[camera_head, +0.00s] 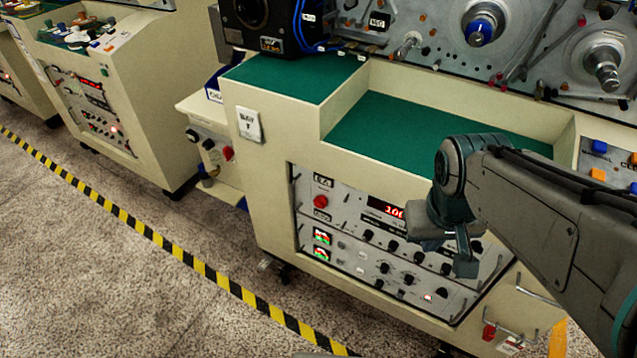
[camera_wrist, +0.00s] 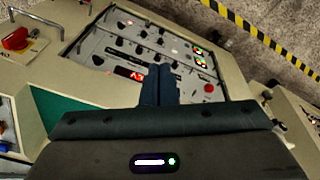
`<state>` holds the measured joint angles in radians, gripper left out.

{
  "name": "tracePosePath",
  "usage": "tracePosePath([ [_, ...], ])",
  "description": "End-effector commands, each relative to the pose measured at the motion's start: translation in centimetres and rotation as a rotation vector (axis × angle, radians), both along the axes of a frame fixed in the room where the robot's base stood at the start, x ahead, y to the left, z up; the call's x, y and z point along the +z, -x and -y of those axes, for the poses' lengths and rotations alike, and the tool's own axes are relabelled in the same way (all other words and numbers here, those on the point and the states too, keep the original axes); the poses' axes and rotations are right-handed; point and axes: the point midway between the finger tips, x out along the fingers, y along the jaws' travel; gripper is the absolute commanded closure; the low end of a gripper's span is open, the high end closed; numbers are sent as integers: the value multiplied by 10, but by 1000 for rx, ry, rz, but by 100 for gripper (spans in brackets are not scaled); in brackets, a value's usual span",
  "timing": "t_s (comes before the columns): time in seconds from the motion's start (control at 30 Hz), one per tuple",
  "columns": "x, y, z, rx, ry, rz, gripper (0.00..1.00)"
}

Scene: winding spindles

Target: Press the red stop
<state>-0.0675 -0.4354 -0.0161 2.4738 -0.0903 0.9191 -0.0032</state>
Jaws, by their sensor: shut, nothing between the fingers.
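A red round button (camera_head: 320,201) sits at the upper left of the control panel on the front of the cream machine. It also shows at the right of the panel in the wrist view (camera_wrist: 209,88). A larger red knob (camera_wrist: 15,40) sits beside a metal handle in the wrist view, and a red knob (camera_head: 489,331) shows low on the machine in the head view. I cannot read which is labelled stop. My gripper (camera_head: 466,266) is shut and empty in front of the panel's right part. Its fingers show in the wrist view (camera_wrist: 160,69).
The panel has a red digital display (camera_head: 393,208), dark knobs, dials and protruding handles. A green work surface (camera_head: 400,128) lies above it. Another red button (camera_head: 228,154) is on a box at left. Yellow-black floor tape (camera_head: 160,240) runs in front.

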Motion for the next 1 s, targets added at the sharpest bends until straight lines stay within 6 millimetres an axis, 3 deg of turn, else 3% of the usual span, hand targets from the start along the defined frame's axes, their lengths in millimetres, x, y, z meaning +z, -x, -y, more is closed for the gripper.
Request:
tracePosePath([
  [0.03, -15, -5, -1, 46, 33, -35, 100],
  [0.57, -112, -77, -7, 569, 500, -323, 100],
  [0.77, -149, -111, -23, 768, 705, -403, 100],
  [1.0, -194, -151, -56, 1004, 973, -474, 100],
])
